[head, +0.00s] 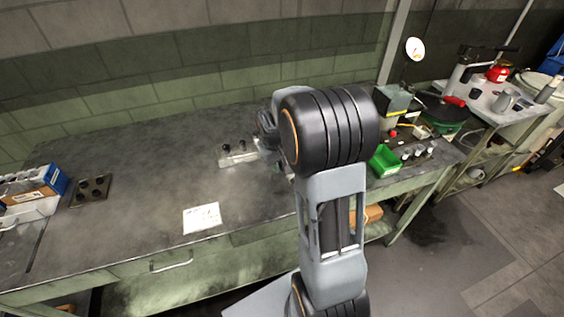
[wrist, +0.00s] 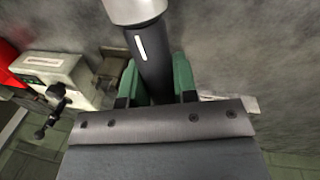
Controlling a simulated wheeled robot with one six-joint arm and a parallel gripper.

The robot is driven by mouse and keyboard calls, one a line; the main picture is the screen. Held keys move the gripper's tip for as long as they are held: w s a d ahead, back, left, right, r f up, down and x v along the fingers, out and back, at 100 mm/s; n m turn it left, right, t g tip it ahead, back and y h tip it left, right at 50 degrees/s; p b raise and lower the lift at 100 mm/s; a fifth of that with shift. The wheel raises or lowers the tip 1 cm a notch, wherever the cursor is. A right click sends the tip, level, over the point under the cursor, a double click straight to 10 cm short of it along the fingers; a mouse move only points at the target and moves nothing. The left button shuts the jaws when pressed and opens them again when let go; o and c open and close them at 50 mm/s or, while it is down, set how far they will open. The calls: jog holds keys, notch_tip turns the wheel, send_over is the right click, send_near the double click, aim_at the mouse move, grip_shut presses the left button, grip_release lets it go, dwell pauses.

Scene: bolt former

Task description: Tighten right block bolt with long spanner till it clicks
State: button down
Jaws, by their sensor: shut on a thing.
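In the wrist view my gripper (wrist: 156,82) has its two green fingers closed on a dark round handle (wrist: 148,55) with a white stripe and a pale metal end (wrist: 135,10). Whether this tool is the long spanner cannot be told, as its far part is out of view. In the head view my arm covers most of the gripper, which is just right of a pale block (head: 238,158) on the bench. Dark upright bolts or knobs stand at the block. The right bolt and any contact between tool and bolt cannot be made out.
The bench (head: 130,240) is clear around a white card (head: 202,217). A dark plate with knobs (head: 91,190) and a blue box (head: 40,184) are at left. At right are a green bin (head: 383,162), small upright items (head: 418,151) and a grey-yellow machine (head: 392,100).

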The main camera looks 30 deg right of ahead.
jog(key=shift+a, duration=0.2)
dwell(0.5)
jog(key=shift+a+m, duration=0.45)
jog(key=shift+m, duration=0.15)
jog(key=shift+w+a, duration=0.1)
jog(key=shift+a, duration=0.2)
jog(key=shift+w+a+m, duration=0.1)
jog(key=shift+a+m, duration=0.4)
jog(key=shift+a, duration=0.25)
dwell(0.5)
jog(key=shift+w+a+r+m, duration=0.1)
jog(key=shift+a+m, duration=0.05)
jog(key=shift+m, duration=0.15)
jog(key=shift+d, duration=0.2)
jog(key=shift+d+n, duration=0.6)
jog(key=shift+d, duration=0.05)
